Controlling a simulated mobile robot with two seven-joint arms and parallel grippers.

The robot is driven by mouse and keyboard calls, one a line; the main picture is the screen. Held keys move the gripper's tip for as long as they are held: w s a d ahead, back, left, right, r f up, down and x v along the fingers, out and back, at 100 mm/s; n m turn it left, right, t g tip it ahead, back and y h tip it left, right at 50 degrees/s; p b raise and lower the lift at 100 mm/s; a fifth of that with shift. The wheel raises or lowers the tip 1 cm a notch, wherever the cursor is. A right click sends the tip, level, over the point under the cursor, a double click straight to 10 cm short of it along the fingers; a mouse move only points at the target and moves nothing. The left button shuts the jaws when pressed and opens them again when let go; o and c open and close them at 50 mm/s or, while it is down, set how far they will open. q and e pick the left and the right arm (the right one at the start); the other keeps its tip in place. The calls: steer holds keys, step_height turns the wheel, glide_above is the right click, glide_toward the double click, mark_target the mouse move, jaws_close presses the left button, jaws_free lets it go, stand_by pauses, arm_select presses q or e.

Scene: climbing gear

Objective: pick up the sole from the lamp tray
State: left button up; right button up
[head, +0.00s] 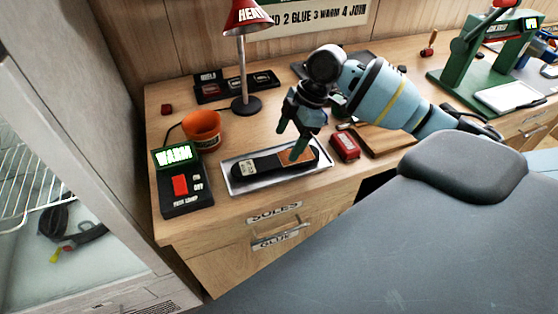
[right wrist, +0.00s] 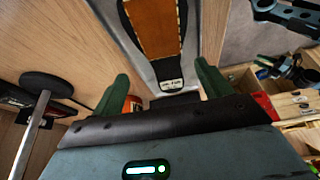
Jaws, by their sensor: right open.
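The sole (head: 262,165), black with a brown patch and a pale label, lies flat in the shallow metal lamp tray (head: 236,189) near the desk's front edge. In the right wrist view the sole (right wrist: 155,30) shows its brown face and label end, with the tray (right wrist: 196,50) around it. My right gripper (head: 291,137) is open and empty above the tray, its fingers over the brown-patch end. In the right wrist view its two dark green fingers (right wrist: 162,88) stand apart, with the sole's label end beyond the gap.
A lamp switch box (head: 184,190) reading WARM and an orange cup (head: 203,129) stand left of the tray. The red heat lamp (head: 246,18) rises behind. A red box (head: 345,147) and a wooden board (head: 388,140) lie to the right. A green press (head: 480,65) stands farther right.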

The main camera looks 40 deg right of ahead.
mark_target(280, 159)
steer(key=x, duration=0.3)
steer(key=shift+s+a+f, duration=0.2)
steer(key=shift+s+f, duration=0.1)
steer(key=shift+s, duration=0.1)
steer(key=shift+w+a+f, duration=0.1)
steer(key=shift+a+f, duration=0.1)
steer(key=shift+f, duration=0.35)
steer(key=shift+c, duration=0.5)
steer(key=c, duration=1.1)
steer(key=shift+r, duration=0.1)
